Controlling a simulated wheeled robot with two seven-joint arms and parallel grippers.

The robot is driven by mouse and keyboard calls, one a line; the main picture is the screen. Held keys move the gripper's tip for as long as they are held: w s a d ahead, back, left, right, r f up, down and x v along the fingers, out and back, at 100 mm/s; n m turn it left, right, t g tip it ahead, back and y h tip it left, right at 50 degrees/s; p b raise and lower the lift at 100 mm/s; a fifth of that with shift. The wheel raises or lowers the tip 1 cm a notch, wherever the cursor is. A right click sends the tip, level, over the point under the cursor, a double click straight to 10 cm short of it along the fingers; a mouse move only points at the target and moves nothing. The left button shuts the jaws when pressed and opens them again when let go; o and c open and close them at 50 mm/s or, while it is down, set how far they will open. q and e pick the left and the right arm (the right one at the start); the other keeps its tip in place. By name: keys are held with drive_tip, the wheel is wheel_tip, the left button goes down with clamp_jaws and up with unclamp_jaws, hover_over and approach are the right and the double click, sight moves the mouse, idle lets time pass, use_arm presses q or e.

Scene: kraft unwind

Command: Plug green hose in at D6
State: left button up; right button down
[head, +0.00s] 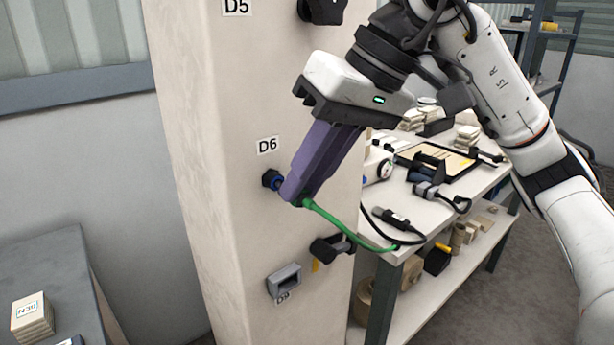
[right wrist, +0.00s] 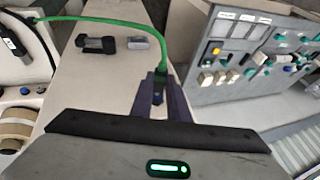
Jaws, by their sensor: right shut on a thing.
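The D6 label (head: 267,145) is on the cream column, and a dark round socket with a blue ring (head: 272,180) sits just below it. My right gripper (head: 293,196), with purple fingers, is shut on the end of the green hose (head: 345,228), just right of the socket. The fingers hide most of the hose's end, so I cannot tell whether it touches the socket. In the right wrist view the green hose (right wrist: 110,20) rises from between my fingertips (right wrist: 158,84) and arcs left. My left gripper is not in view.
The cream column (head: 215,250) carries a black clamp-like fitting (head: 332,246) and a grey D9 holder (head: 284,281) below the socket. A cluttered workbench (head: 440,200) stands behind at the right. A panel with switches (right wrist: 250,60) shows in the right wrist view.

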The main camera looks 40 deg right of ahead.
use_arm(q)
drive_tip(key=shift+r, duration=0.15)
use_arm(e)
drive_tip(key=shift+w, duration=0.4)
idle(0.4)
drive_tip(key=c, duration=1.6)
unclamp_jaws()
use_arm(q)
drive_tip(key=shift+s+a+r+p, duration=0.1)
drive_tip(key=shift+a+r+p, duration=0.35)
drive_tip(key=shift+p, duration=0.65)
use_arm(e)
drive_tip(key=v, duration=1)
drive_tip(key=shift+s+r, duration=0.1)
drive_tip(key=shift+r, duration=0.05)
